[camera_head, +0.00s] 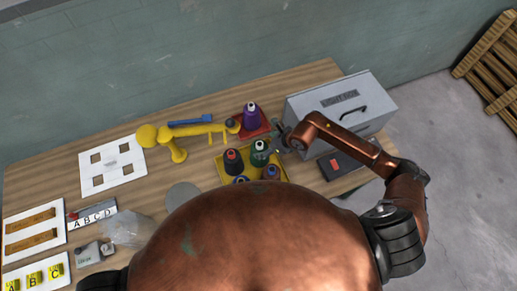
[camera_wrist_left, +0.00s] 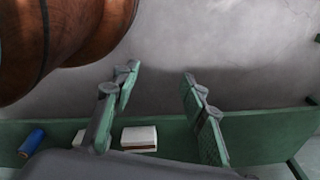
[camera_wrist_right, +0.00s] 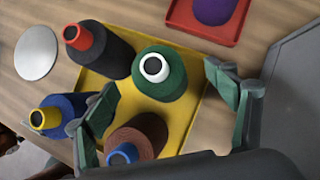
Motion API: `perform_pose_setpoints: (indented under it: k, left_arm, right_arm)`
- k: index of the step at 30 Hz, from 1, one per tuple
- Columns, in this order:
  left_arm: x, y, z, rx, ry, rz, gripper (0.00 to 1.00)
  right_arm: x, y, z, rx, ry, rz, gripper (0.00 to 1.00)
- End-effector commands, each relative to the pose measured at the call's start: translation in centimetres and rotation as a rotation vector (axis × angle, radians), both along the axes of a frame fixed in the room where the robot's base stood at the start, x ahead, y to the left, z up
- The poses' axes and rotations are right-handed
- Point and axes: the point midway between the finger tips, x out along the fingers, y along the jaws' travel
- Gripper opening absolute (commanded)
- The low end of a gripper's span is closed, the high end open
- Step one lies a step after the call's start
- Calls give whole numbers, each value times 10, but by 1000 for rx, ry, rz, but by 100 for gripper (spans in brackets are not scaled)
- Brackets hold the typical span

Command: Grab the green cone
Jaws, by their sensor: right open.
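The green cone (camera_wrist_right: 172,84) stands on a yellow tray (camera_wrist_right: 184,132) and has a white top with a dark hole. It also shows in the head view (camera_head: 260,158). My right gripper (camera_wrist_right: 161,82) is open, with one finger on each side of the green cone's area in the right wrist view. Its fingers appear apart from the cone, and I cannot tell its height above it. In the head view my right gripper (camera_head: 277,140) is at the cone's upper right. My left gripper (camera_wrist_left: 160,73) is open and empty, away from the cones.
On the yellow tray beside the green cone stand a dark red-topped cone (camera_wrist_right: 108,55), a blue yellow-topped cone (camera_wrist_right: 66,112) and a brown blue-topped cone (camera_wrist_right: 145,130). A purple cone (camera_head: 251,116) stands on a red tray (camera_head: 262,132).

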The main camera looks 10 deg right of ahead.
Motion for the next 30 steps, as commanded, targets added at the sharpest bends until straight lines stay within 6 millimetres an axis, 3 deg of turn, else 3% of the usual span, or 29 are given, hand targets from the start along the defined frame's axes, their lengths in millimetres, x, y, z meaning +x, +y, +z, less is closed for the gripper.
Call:
perform_pose_setpoints:
  k: [3, 8, 11, 15, 21, 23, 30]
  left_arm:
    - [-24, 1, 3, 1, 29, 7, 40]
    - [-40, 1, 13, 2, 49, 10, 40]
    - [-38, 1, 17, 2, 46, 9, 40]
    - [-22, 0, 19, 1, 26, 6, 40]
    - [0, -1, 21, -1, -2, 0, 40]
    - [-1, -1, 21, -1, -1, 0, 40]
    - [-17, -1, 19, -1, 19, 4, 40]
  right_arm:
    - [2, 2, -10, 1, 3, -8, 79]
    - [7, 10, -26, 2, 4, -10, 79]
    - [13, 16, -40, 2, 2, -11, 79]
    - [17, 21, -51, 2, 2, -9, 79]
    - [18, 23, -54, 1, 1, -6, 79]
    - [18, 23, -54, 1, 1, -5, 78]
    - [18, 23, -53, 1, 1, -5, 61]
